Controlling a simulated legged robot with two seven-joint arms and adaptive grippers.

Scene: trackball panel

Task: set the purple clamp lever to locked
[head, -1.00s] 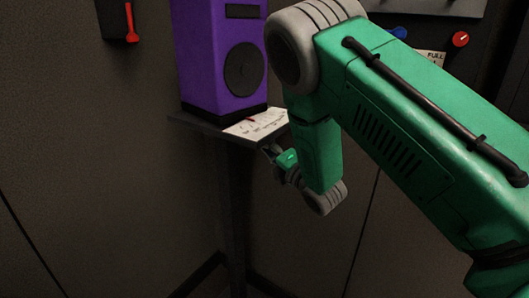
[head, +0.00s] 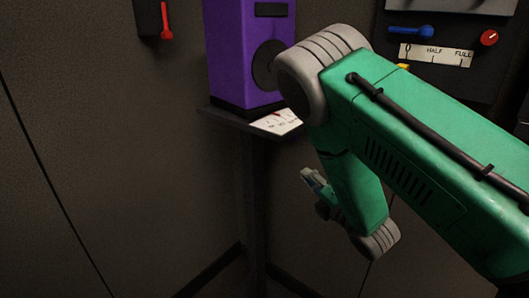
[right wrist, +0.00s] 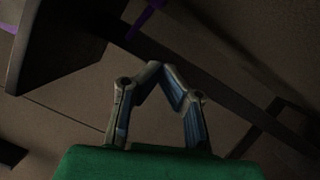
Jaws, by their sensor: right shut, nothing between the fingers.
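A purple box (head: 236,60) with a dark round disc (head: 266,64) on its front stands on a dark shelf (head: 232,119) in the head view. A white marked card (head: 276,123) with a small red mark lies on the shelf's front. I cannot make out a clamp lever for certain. The right wrist view shows a thin purple strip (right wrist: 146,18) at the top, which I cannot identify. My right gripper (head: 308,176) is below and right of the shelf, apart from it. In the right wrist view its fingers (right wrist: 163,66) are shut and empty. My left gripper is out of view.
A red lever (head: 166,22) hangs on a dark panel at upper left. A blue lever (head: 410,31), a red knob (head: 489,38) and a HALF/FULL scale (head: 436,56) are at upper right. A post stands under the shelf. The lower left wall area is clear.

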